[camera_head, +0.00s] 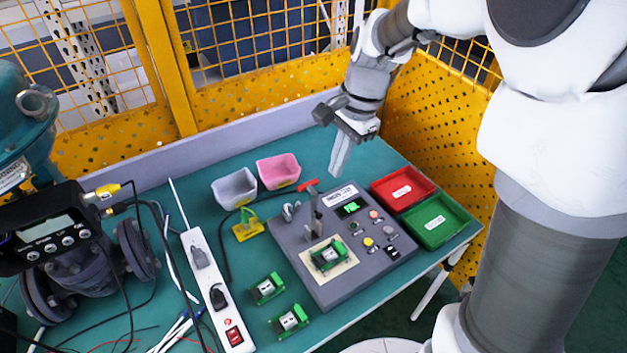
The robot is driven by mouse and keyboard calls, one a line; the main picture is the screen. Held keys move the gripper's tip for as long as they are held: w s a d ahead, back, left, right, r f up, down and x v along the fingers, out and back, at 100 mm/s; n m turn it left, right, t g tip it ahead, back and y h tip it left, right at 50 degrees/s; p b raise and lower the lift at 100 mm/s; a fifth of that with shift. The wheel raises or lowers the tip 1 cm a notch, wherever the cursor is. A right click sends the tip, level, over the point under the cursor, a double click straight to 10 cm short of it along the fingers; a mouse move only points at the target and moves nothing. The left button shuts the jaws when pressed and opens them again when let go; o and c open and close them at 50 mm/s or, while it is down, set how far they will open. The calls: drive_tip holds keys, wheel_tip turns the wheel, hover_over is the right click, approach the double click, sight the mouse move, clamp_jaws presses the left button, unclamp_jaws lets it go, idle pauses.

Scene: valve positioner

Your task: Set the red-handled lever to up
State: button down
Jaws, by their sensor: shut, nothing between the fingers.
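The red-handled lever (308,185) is at the back left part of a dark grey test panel (296,252) on the green table. Its red handle shows just above the panel's back edge, beside a grey upright piece (314,207). The handle looks close to horizontal; its exact setting is too small to tell. My gripper (338,172) hangs from above, fingers pointing down, shut and empty. In the picture it is a little right of and above the red handle, and apart from it.
Red (378,190) and green (455,236) trays stand right of the panel. Grey (235,197) and pink (278,172) bins stand behind it. A white power strip (222,310), cables and green modules (266,289) lie left. A yellow mesh fence (230,95) rises behind.

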drive_tip(key=s+r+t+y, duration=0.1)
drive_tip(key=s+t, duration=0.1)
drive_tip(key=t, duration=0.1)
drive_tip(key=m+t+b, duration=0.1)
drive_tip(key=t+b, duration=0.1)
drive_tip(key=b, duration=0.2)
approach(308, 186)
wheel_tip(308, 186, down, 3)
drive_tip(key=shift+w+a+f, duration=0.55)
drive_tip(key=shift+w+f, duration=0.2)
drive_tip(key=shift+f, duration=0.15)
drive_tip(key=shift+w+a+f, duration=0.25)
drive_tip(key=shift+w, duration=0.2)
